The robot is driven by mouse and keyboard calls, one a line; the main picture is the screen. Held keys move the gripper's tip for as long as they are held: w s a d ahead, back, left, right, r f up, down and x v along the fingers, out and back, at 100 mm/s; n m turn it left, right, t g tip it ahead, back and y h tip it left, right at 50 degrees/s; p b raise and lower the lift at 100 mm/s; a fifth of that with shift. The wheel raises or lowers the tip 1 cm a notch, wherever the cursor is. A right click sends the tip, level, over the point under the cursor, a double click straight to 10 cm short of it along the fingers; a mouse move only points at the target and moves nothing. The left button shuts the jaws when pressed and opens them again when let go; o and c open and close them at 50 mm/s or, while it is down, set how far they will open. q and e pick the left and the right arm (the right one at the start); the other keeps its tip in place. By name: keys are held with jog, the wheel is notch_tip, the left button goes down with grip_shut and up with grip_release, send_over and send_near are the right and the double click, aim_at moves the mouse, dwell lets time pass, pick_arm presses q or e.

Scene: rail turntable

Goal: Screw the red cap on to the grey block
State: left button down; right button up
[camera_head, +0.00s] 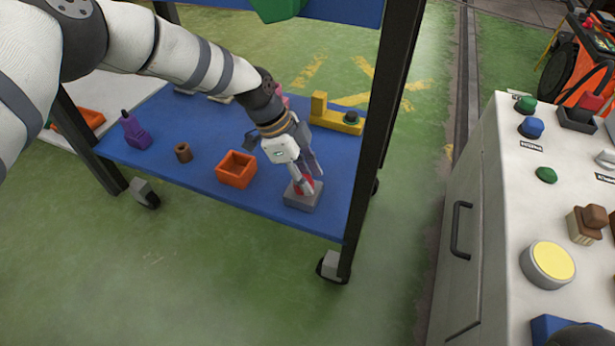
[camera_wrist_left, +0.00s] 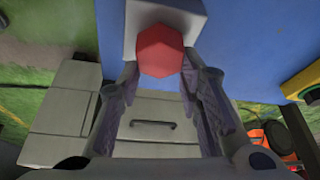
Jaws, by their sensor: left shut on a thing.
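The red cap (camera_head: 304,186) is between the fingertips of my left gripper (camera_head: 305,182), low over the grey block (camera_head: 300,201) near the front right of the blue shelf. In the left wrist view the red cap (camera_wrist_left: 161,52) is a faceted knob with the grey block (camera_wrist_left: 190,14) behind it. The fingers of my left gripper (camera_wrist_left: 160,78) are on both sides of the cap and shut on it. Whether the cap is seated on the block is hidden by the cap and fingers. My right gripper does not show.
On the blue shelf (camera_head: 190,195) are an orange box (camera_head: 236,170), a brown ring-like part (camera_head: 183,152), a purple part (camera_head: 135,130) and a yellow block (camera_head: 330,114). A dark post (camera_head: 385,120) rises right of the grey block. A white cabinet (camera_head: 480,200) stands further right.

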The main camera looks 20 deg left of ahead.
pick_arm(q)
jog(key=shift+s+f+m+g+b, duration=0.15)
jog(key=shift+m+g+b, duration=0.15)
jog(key=shift+m+b, duration=0.45)
jog(key=shift+m, duration=0.25)
